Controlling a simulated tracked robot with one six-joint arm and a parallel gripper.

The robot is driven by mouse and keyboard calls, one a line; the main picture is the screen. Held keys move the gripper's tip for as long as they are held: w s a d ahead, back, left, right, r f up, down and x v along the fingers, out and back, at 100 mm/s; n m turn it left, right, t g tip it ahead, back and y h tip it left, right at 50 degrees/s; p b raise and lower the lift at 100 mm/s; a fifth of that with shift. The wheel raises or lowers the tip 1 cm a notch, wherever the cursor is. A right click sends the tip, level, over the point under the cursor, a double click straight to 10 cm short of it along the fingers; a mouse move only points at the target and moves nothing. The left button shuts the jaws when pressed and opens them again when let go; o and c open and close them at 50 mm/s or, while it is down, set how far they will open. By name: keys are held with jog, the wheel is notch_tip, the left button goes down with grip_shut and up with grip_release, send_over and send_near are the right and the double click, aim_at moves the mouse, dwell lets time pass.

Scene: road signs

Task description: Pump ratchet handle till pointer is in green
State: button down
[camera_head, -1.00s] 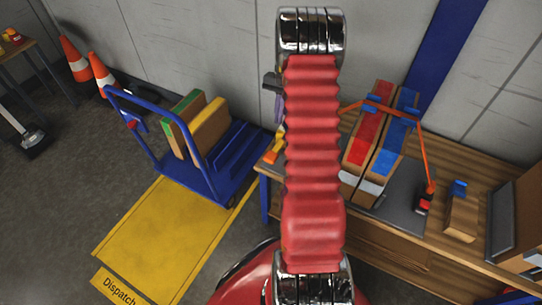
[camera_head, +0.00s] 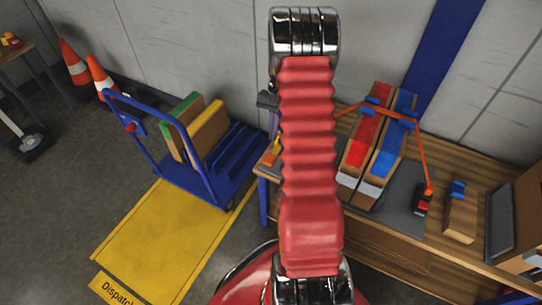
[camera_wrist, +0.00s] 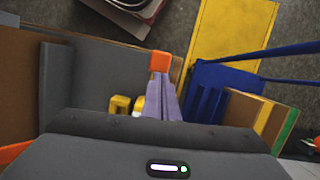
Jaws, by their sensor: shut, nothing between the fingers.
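An orange block (camera_wrist: 160,61), perhaps the end of the ratchet handle, shows in the wrist view at the tips of the purple fingers of my gripper (camera_wrist: 162,84). The fingers lie close together, shut and empty; I cannot tell whether they touch the block. A yellow part (camera_wrist: 121,105) sits left of the fingers. In the head view my arm hides most of this; a small orange-yellow piece (camera_head: 270,158) shows at the table's left end. An orange strap (camera_head: 424,160) runs over a red-topped box (camera_head: 363,140) and a blue-topped box (camera_head: 395,135). I cannot make out a pointer or green zone.
The wooden table (camera_head: 390,245) stands along the wall. A blue cart (camera_head: 235,165) with boxes stands left of it, behind a yellow floor mat (camera_head: 160,235). A small block (camera_head: 460,215) stands at the table's right. Traffic cones (camera_head: 100,75) stand far left.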

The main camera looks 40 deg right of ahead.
aim_at(270, 157)
jog(key=shift+s+a+f, duration=0.2)
jog(key=shift+a+f, duration=0.1)
jog(key=shift+a, duration=0.05)
jog(key=shift+f, duration=0.1)
jog(key=shift+x, duration=3.15)
jog(key=shift+a+f, duration=0.1)
jog(key=shift+f, duration=0.15)
jog(key=shift+f, duration=1.8)
jog(key=shift+w+d+r, duration=0.2)
jog(key=shift+d, duration=0.3)
jog(key=shift+w+d+r, duration=0.2)
jog(key=shift+d, duration=0.3)
jog(key=shift+w+d+r, duration=0.2)
jog(key=shift+w+d, duration=0.05)
jog(key=shift+d, duration=0.25)
